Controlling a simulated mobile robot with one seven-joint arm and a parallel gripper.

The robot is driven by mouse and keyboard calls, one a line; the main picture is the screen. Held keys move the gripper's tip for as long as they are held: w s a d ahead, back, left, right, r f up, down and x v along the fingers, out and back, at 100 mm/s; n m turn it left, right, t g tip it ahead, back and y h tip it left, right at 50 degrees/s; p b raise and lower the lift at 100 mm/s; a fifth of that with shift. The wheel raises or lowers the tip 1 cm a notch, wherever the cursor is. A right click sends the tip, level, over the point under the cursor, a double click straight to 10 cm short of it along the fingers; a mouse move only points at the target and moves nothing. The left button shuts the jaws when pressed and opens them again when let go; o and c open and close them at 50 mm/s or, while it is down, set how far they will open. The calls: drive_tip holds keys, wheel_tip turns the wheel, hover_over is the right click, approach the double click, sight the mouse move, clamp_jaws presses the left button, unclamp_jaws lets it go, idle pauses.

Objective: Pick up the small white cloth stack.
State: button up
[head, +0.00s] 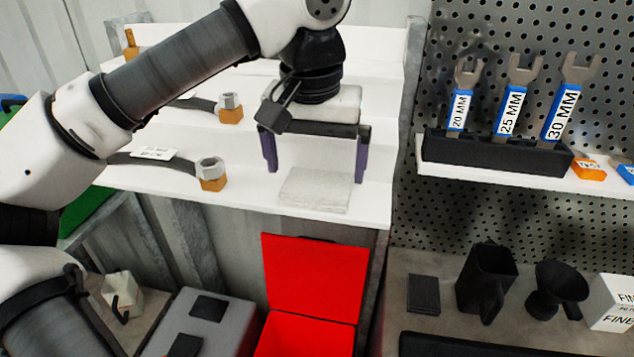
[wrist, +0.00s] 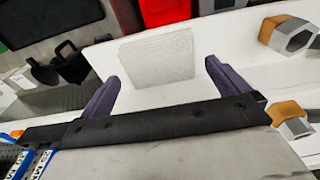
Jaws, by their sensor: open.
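The small white cloth stack (head: 315,190) lies flat on the lowest white shelf step, near its front edge, in the head view. In the wrist view the cloth stack (wrist: 158,58) shows as a pale grey-white square beyond my fingertips. My gripper (head: 315,170) is open and empty, with its purple fingers pointing down above and slightly behind the cloth stack. In the wrist view my gripper (wrist: 162,80) has its two fingers wide apart, with the cloth stack ahead between them. No contact with the cloth shows.
Hex nuts on orange blocks (head: 212,174) stand left of my gripper. A wrench holder (head: 495,153) is on the right shelf. An open red box (head: 310,300) lies below the shelf edge. A black jug (head: 486,280) and funnel (head: 556,288) stand lower right.

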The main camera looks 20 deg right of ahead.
sight(317, 182)
drive_tip(key=shift+w+d+f+p, duration=0.15)
drive_tip(key=shift+f, duration=0.75)
drive_tip(key=shift+w+d+f+p, duration=0.1)
drive_tip(key=shift+w+f+p, duration=0.05)
drive_tip(key=shift+f, duration=0.7)
drive_tip(key=c, duration=0.7)
drive_tip(key=shift+r, duration=0.2)
drive_tip(key=shift+c, duration=0.2)
wheel_tip(317, 182, up, 20)
drive_tip(key=p, duration=0.3)
drive_tip(key=shift+f+p, duration=0.2)
drive_tip(key=shift+p, duration=0.2)
